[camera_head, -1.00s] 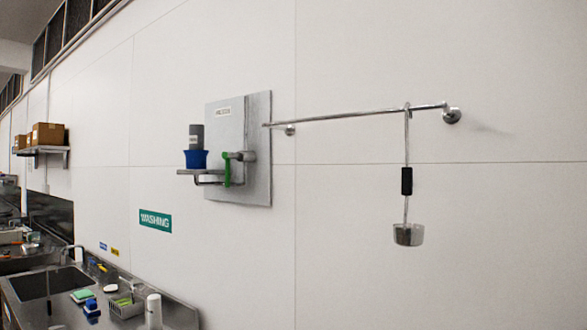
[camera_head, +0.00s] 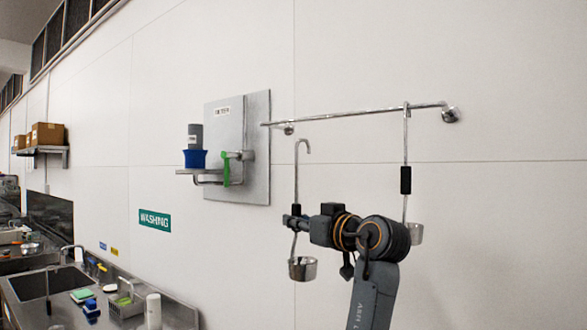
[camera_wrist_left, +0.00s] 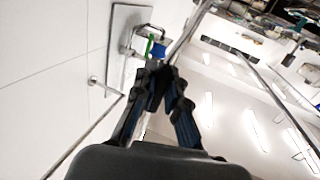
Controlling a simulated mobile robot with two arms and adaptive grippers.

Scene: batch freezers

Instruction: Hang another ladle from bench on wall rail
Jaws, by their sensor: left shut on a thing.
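The wall rail (camera_head: 350,114) runs along the white wall. One ladle (camera_head: 406,180) hangs from it near its right end, its cup partly hidden behind my arm. My left gripper (camera_head: 294,222) is shut on the handle of a second ladle (camera_head: 302,268). This ladle is roughly upright, cup down, with its hook (camera_head: 303,145) a little below the rail in the picture, left of the hanging ladle. In the left wrist view the fingers (camera_wrist_left: 163,80) close on the ladle's shaft (camera_wrist_left: 188,32), and the rail (camera_wrist_left: 85,137) lies to the left. My right gripper is not in view.
A wall panel (camera_head: 225,150) with a small shelf holding a blue container (camera_head: 194,159) and a green-handled item is left of the rail. A sink bench (camera_head: 175,312) stands lower left. The rail between panel and hanging ladle is bare.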

